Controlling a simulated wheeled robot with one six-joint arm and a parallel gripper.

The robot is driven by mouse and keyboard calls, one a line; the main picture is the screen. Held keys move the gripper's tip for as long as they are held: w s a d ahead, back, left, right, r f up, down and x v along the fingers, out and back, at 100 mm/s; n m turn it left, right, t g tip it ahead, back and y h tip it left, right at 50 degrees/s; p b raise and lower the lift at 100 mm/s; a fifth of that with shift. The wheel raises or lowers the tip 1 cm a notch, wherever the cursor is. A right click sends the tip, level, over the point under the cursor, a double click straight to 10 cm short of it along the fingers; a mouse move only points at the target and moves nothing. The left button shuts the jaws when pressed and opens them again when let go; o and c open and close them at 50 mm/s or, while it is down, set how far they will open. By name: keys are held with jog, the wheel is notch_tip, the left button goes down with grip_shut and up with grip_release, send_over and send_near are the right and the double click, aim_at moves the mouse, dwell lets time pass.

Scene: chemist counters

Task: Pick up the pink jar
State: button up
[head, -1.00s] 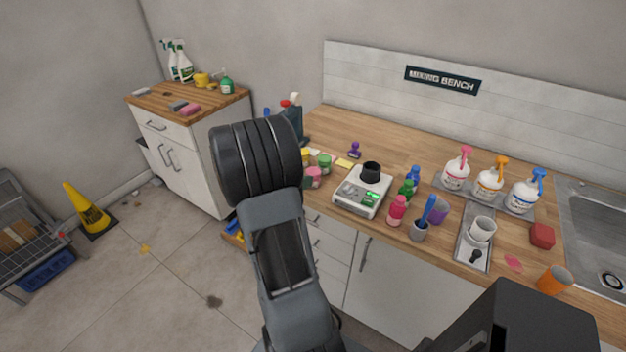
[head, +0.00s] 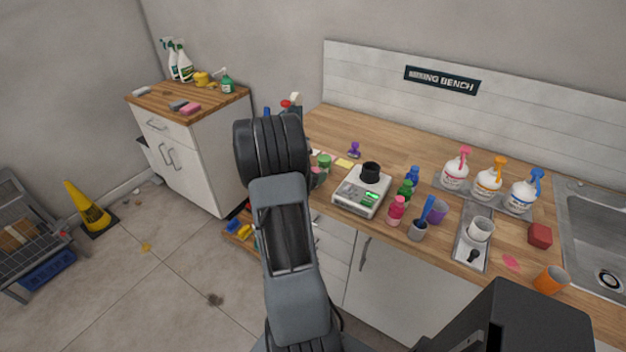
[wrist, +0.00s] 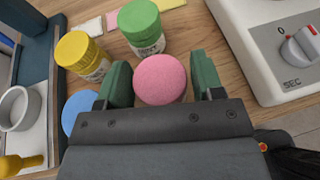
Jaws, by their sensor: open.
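The pink jar (wrist: 160,79) shows in the wrist view as a round pink lid seen from above. My gripper (wrist: 161,76) is open, with one green finger on each side of the pink lid. There is a small gap on the right, and the left finger is very close to the lid. I cannot tell how deep the fingers reach beside the jar.
A green-lidded jar (wrist: 140,22), a yellow-lidded jar (wrist: 82,53) and a blue lid (wrist: 79,110) stand close by. A dark blue rack (wrist: 34,55) is at the left.

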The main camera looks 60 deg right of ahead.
jog(key=c, duration=0.7)
jog(key=shift+r, duration=0.1)
